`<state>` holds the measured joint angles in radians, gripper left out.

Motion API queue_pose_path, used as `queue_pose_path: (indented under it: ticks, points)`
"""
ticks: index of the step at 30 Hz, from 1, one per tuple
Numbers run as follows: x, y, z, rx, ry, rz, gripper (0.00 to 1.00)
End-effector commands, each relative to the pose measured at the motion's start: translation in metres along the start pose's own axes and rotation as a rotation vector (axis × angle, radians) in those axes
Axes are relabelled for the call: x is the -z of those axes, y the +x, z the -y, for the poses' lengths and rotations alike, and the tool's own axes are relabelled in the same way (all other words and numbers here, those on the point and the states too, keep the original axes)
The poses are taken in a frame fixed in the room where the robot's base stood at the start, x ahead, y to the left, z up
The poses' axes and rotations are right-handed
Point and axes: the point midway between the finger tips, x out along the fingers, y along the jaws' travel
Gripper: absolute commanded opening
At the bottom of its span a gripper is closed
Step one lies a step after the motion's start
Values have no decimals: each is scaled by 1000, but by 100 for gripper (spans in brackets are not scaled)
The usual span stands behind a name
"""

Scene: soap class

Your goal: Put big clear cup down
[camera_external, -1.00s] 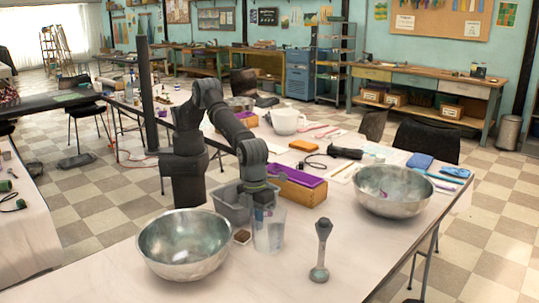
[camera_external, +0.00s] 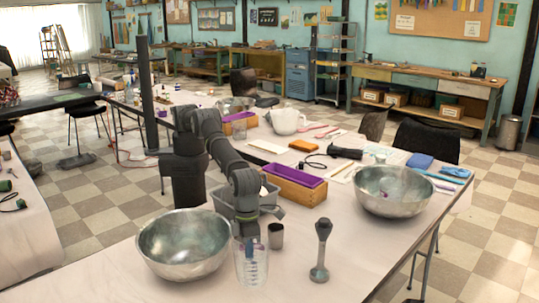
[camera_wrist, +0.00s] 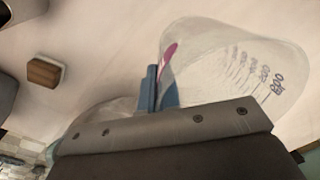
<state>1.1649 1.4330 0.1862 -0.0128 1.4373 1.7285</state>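The big clear cup (camera_external: 252,268) with measuring marks is at the front of the table, between the left metal bowl and the hand blender, and looks upright in the external view. In the wrist view the cup (camera_wrist: 235,65) fills the upper right, its printed scale visible. My gripper (camera_external: 249,243) points down at the cup's rim. In the wrist view its blue fingers (camera_wrist: 162,88) are close together at the cup's wall and look shut on it. I cannot tell whether the cup's base touches the table.
A large metal bowl (camera_external: 184,246) stands close left of the cup. A grey bin (camera_external: 222,200) is behind my gripper. A brown block (camera_wrist: 44,72) shows in the wrist view.

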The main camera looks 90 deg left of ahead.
Motion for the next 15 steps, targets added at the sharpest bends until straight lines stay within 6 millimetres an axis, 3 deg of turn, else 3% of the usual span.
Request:
queue_pose_path:
  ticks: [8, 15]
  points:
    - [0, 42, -4, -3, -1, 0, 0]
    - [0, 46, -4, 0, -1, 0, 0]
